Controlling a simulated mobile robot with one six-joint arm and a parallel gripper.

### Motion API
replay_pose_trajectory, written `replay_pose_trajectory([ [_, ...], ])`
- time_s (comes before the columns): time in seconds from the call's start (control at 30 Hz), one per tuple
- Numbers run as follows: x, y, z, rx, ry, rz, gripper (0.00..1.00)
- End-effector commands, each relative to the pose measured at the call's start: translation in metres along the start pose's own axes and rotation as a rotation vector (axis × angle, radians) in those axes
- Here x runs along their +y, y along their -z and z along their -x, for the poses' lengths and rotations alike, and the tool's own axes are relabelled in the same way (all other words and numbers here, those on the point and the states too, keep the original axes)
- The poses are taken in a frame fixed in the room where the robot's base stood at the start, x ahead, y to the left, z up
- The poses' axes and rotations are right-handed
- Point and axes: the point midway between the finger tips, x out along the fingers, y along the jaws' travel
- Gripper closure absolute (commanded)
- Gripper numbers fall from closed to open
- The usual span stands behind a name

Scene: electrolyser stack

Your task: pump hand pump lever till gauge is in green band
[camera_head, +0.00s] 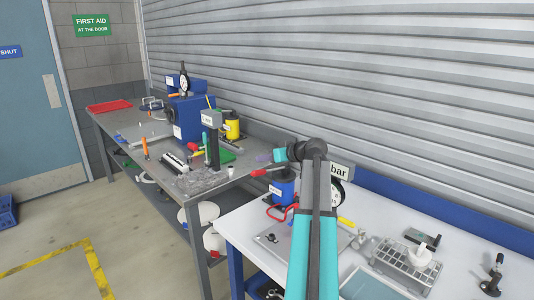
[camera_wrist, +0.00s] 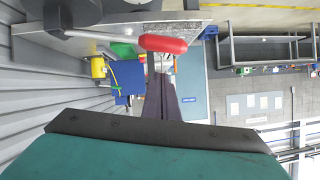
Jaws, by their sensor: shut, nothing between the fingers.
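The hand pump (camera_head: 284,190) is a blue unit on the white bench, partly hidden by my arm. Its lever ends in a red handle (camera_head: 259,172) that sticks out to the left; the red handle (camera_wrist: 163,43) and its grey rod (camera_wrist: 95,35) also show in the wrist view. The gauge (camera_head: 337,193) is mostly behind my arm under a "bar" sign (camera_head: 340,171); its needle and green band cannot be read. My gripper (camera_head: 264,157) is shut and empty, just above the red handle. In the wrist view the shut fingers (camera_wrist: 159,75) point toward the handle; I cannot tell if they touch.
The grey bench (camera_head: 205,185) at the left holds a blue machine (camera_head: 190,118), a yellow canister (camera_head: 232,127) and tools. A white-grey rack (camera_head: 405,265) and a dark stand (camera_head: 492,275) are on the white bench's right. The ribbed wall is close behind. Open floor lies left.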

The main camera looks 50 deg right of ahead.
Motion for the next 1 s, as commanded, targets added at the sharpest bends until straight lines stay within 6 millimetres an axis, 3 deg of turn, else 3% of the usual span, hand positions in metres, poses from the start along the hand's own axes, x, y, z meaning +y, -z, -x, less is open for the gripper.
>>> replay_pose_trajectory([
  [0.37,-0.001,-0.025,-0.005,0.000,0.000,0.000,1.00],
  [0.73,0.000,-0.027,-0.006,0.001,0.000,0.001,1.00],
  [0.77,-0.007,-0.029,-0.007,0.000,0.002,0.002,1.00],
  [1.0,-0.001,-0.029,-0.007,0.000,-0.003,0.007,1.00],
])
